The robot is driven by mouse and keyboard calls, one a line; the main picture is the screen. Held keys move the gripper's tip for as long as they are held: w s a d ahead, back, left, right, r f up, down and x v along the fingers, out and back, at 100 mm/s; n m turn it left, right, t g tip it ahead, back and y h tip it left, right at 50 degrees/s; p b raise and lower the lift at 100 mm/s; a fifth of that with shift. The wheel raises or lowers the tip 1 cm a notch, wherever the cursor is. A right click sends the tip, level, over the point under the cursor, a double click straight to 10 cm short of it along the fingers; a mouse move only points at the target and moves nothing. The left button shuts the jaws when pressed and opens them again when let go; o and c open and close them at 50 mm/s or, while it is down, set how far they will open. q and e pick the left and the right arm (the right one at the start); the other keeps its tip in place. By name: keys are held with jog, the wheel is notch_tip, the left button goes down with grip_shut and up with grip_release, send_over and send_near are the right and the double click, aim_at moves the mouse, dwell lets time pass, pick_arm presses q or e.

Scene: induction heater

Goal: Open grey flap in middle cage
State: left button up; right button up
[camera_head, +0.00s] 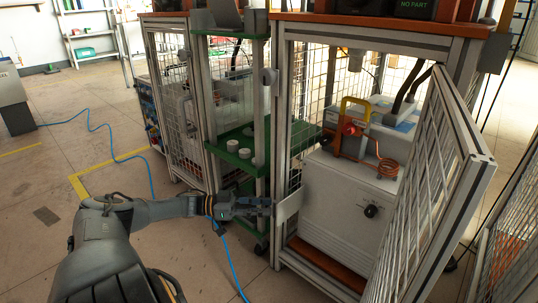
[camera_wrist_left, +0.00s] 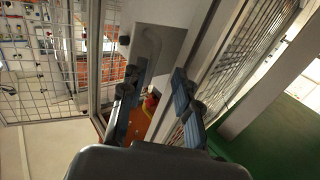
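The grey flap (camera_head: 289,206) is a small plain plate at the left front post of the middle cage (camera_head: 279,130). My left gripper (camera_head: 262,205) reaches in from the left, with its fingertips right at the flap's left edge; I cannot tell whether they touch it. In the left wrist view the two fingers (camera_wrist_left: 155,82) are apart with nothing clearly held between them. A grey panel (camera_wrist_left: 158,48), probably the flap, shows beyond the fingertips. My right gripper is not in view.
The cage's mesh door (camera_head: 440,190) stands open at the right. Inside is a white unit (camera_head: 340,205) with a dial, and an orange-handled part (camera_head: 352,130). A trolley with green shelves (camera_head: 240,145) stands left of the cage. A blue hose (camera_head: 95,122) lies on the floor.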

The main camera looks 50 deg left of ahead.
pick_arm(q)
jog(key=shift+v, duration=2.75)
jog(key=shift+s+a, duration=0.1)
